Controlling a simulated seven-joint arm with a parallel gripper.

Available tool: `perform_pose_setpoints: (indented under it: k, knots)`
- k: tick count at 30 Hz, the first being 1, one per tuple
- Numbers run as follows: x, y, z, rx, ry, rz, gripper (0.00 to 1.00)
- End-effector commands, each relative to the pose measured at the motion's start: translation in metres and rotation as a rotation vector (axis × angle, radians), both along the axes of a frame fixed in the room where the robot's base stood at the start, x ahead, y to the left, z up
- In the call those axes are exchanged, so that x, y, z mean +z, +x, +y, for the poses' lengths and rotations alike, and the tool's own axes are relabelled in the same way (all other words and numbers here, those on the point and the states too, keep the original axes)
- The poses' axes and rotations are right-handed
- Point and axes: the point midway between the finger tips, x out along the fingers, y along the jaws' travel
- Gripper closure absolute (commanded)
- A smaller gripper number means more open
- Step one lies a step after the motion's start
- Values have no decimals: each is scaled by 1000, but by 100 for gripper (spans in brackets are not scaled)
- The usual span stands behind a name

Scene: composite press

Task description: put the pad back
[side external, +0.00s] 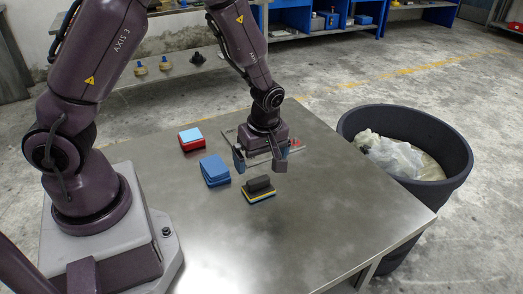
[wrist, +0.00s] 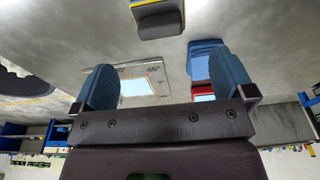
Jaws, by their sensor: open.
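My gripper (side external: 260,160) is open and empty above the table, its two fingers apart. In the wrist view its blue-faced fingers (wrist: 167,84) stand wide with nothing between them. A dark grey block-like pad (side external: 258,184) lies on a thin stack with yellow and blue layers (side external: 259,197), just in front of my gripper. The dark pad also shows at the top of the wrist view (wrist: 160,24). A flat clear plate (side external: 236,132) lies behind my gripper, partly hidden by it. In the wrist view the plate (wrist: 172,76) has a pale square (wrist: 137,90) on it.
A blue stack (side external: 214,170) and a red stack with a light blue top (side external: 191,138) stand left of my gripper. A large dark bin (side external: 445,170) with a plastic bag stands right of the table. The table's (side external: 340,220) front right is clear.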

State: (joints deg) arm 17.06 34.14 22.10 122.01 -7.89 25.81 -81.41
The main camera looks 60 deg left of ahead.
Motion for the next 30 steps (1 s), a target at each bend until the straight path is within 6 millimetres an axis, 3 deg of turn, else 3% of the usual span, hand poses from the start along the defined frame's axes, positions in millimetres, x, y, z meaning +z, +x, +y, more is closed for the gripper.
perform_pose_setpoints:
  k: [8, 11, 14, 21, 25, 30]
  knots:
    - [31, -1, -6, -40, -20, -9, 0]
    - [56, -4, -13, -149, -63, -33, 0]
    - [94, -13, -22, -330, -108, -78, 0]
    - [181, -57, -35, -859, -87, -212, 0]
    - [215, -88, -38, -1137, 11, -267, 0]
    - [240, -123, -39, -1408, 165, -280, 0]
